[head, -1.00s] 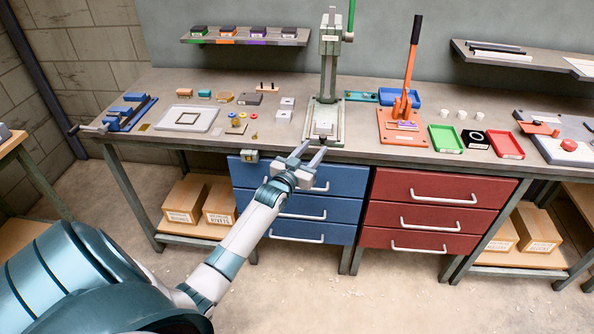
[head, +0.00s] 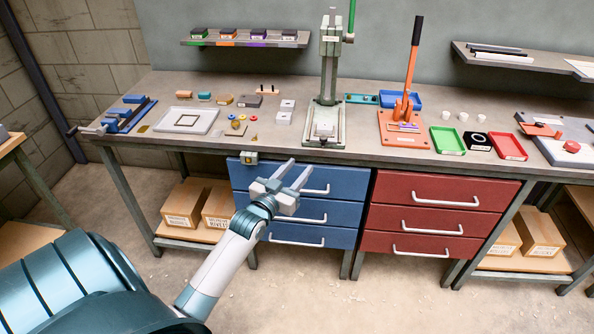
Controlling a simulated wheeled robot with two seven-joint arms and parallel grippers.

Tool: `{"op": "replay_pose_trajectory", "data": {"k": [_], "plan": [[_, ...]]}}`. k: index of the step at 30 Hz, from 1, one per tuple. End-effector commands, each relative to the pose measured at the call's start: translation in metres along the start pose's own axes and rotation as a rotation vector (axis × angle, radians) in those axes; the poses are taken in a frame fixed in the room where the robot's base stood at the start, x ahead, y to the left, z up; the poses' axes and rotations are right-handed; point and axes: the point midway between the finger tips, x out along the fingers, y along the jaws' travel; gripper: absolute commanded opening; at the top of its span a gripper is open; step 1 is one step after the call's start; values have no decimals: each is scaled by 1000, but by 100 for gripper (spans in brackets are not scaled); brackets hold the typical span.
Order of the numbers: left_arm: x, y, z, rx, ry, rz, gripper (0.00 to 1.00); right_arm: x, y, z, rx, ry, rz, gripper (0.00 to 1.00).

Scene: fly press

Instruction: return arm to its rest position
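My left gripper (head: 298,173) is open and empty. It hangs in the air before the blue drawers (head: 322,211), below the front edge of the workbench (head: 356,154). Its arm comes in from the lower left. The green fly press (head: 329,75) stands on the bench behind it, with a pale block (head: 325,130) at its base. The gripper is apart from the press. My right gripper does not show.
An orange lever press (head: 403,125) stands right of the fly press, by green (head: 446,139) and red (head: 508,145) trays. Red drawers (head: 436,213) are below. A blue vise-like tool (head: 128,112) sits at the left. Floor before the drawers is clear.

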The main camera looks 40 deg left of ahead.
Motion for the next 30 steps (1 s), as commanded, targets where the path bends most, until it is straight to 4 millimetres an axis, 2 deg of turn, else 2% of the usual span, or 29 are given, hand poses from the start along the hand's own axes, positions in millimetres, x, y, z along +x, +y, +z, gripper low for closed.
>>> {"op": "replay_pose_trajectory", "data": {"k": [11, 14, 17, 20, 23, 26, 30], "plan": [[0, 0, 2, 0, -3, 0, 39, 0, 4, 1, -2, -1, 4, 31], [0, 2, 14, 0, -22, 0, 39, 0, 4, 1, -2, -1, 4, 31], [-2, 4, 38, 1, -62, -1, 39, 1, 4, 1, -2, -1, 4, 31], [-6, 8, 78, 2, -128, 0, 39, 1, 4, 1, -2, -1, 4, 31], [-16, 14, 130, 8, -213, 2, 39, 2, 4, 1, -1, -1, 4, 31], [-32, 22, 189, 17, -312, 7, 39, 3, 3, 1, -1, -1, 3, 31], [-66, 36, 270, 34, -453, 20, 39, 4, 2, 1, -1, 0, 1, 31]]}}
